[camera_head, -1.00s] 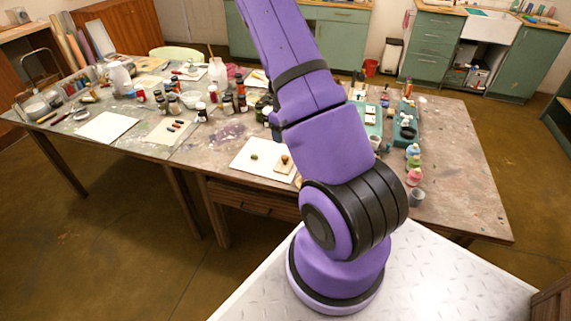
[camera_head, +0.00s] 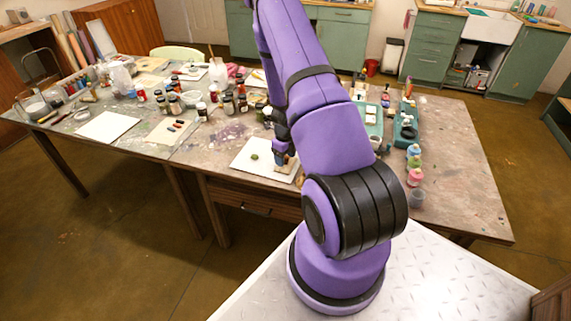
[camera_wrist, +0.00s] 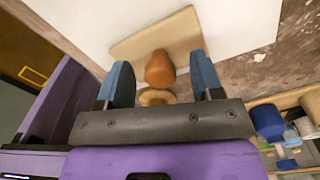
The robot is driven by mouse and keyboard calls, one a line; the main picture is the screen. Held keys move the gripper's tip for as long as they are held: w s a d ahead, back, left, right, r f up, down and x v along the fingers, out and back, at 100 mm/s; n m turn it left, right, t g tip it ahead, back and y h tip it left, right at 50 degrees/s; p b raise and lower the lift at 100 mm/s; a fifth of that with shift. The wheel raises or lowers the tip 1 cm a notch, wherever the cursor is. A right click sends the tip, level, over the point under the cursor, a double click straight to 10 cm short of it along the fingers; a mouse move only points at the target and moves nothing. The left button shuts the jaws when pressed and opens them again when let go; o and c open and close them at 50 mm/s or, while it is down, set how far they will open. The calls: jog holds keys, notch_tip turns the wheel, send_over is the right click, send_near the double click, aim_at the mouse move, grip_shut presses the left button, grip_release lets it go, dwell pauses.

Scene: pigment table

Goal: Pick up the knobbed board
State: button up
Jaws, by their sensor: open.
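The knobbed board is a small pale wooden board (camera_wrist: 182,34) with an orange-brown knob (camera_wrist: 160,70) on it. In the wrist view it lies on a white sheet (camera_wrist: 240,25). My gripper (camera_wrist: 162,82) is open, with its two blue fingers apart on either side of the knob. I cannot tell whether a finger touches the knob or the board. In the head view my gripper (camera_head: 284,160) is low over the white sheet near the table's front edge. There it hides most of the board.
A small green object (camera_head: 254,156) lies on the sheet left of my gripper. Dark jars (camera_head: 228,103) stand behind it on the left. Teal trays (camera_head: 405,125) and several small coloured pots (camera_head: 414,175) stand to the right. The table's right part (camera_head: 462,165) is mostly clear.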

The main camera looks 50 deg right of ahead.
jog(key=shift+f, duration=0.1)
jog(key=c, duration=1.1)
jog(key=shift+o, duration=0.2)
notch_tip(320, 180, up, 10)
jog(key=shift+r, duration=0.1)
jog(key=o, duration=0.3)
jog(key=shift+c, duration=0.8)
jog(key=shift+o, duration=0.4)
